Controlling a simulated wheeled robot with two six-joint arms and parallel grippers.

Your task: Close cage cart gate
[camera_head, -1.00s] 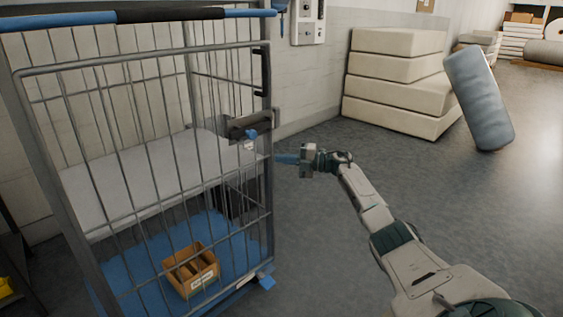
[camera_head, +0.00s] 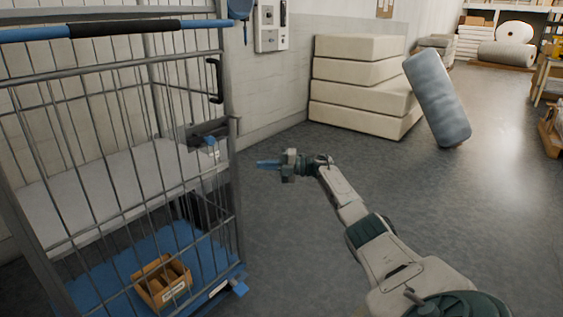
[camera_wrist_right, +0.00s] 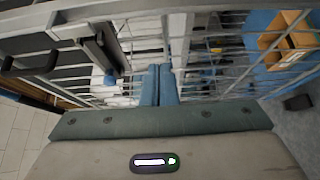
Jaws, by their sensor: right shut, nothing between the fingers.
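The cage cart (camera_head: 228,130) stands at the left in the head view, with a blue base and grey wire walls. Its mesh gate (camera_head: 110,150) faces me, its right edge beside the right corner post. A dark latch (camera_head: 207,132) with a blue part sits near that edge; I cannot tell whether it is engaged. My right gripper (camera_head: 262,163) is shut and empty, just right of the post, with a small gap in the picture. In the right wrist view its blue fingers (camera_wrist_right: 159,84) are together in front of the cart's bars. My left gripper is not in view.
A cardboard box (camera_head: 160,284) sits on the cart's blue base. White slabs (camera_head: 360,85) are stacked by the wall, and a grey-blue roll (camera_head: 437,100) leans right of them. A wall control box (camera_head: 271,25) is behind the cart. The floor right of my arm is clear.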

